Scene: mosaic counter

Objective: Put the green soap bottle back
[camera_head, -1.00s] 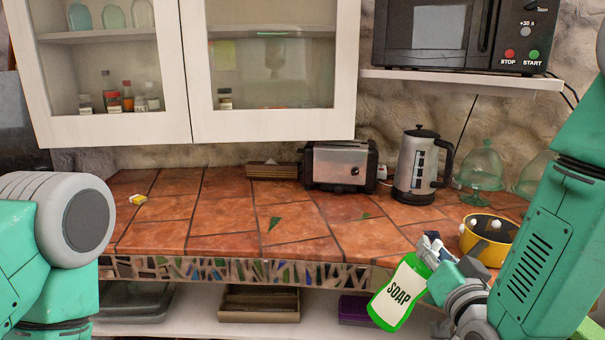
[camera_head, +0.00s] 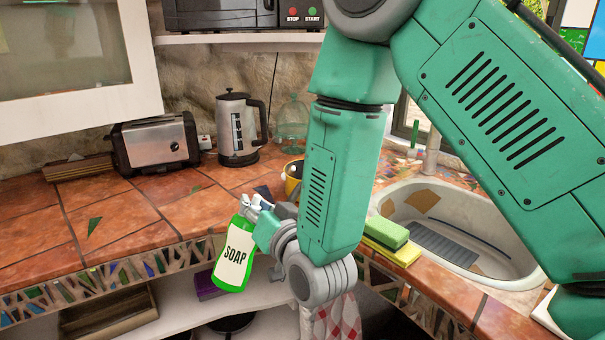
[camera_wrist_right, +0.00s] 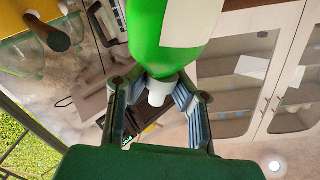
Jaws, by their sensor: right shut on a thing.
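The green soap bottle (camera_head: 234,256) with a white "SOAP" label hangs slightly tilted in front of the counter's mosaic edge. My right gripper (camera_head: 254,208) is shut on it at its top end. In the right wrist view the green bottle (camera_wrist_right: 175,62) and its white cap lie between the two fingers of my right gripper (camera_wrist_right: 158,98). My left gripper is not in view.
On the tiled counter (camera_head: 130,215) stand a toaster (camera_head: 156,143), a kettle (camera_head: 238,130) and a partly hidden yellow pot (camera_head: 292,178). A sink (camera_head: 455,225) is at the right, with sponges (camera_head: 388,240) by its left rim. A shelf below holds a purple box (camera_head: 208,285).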

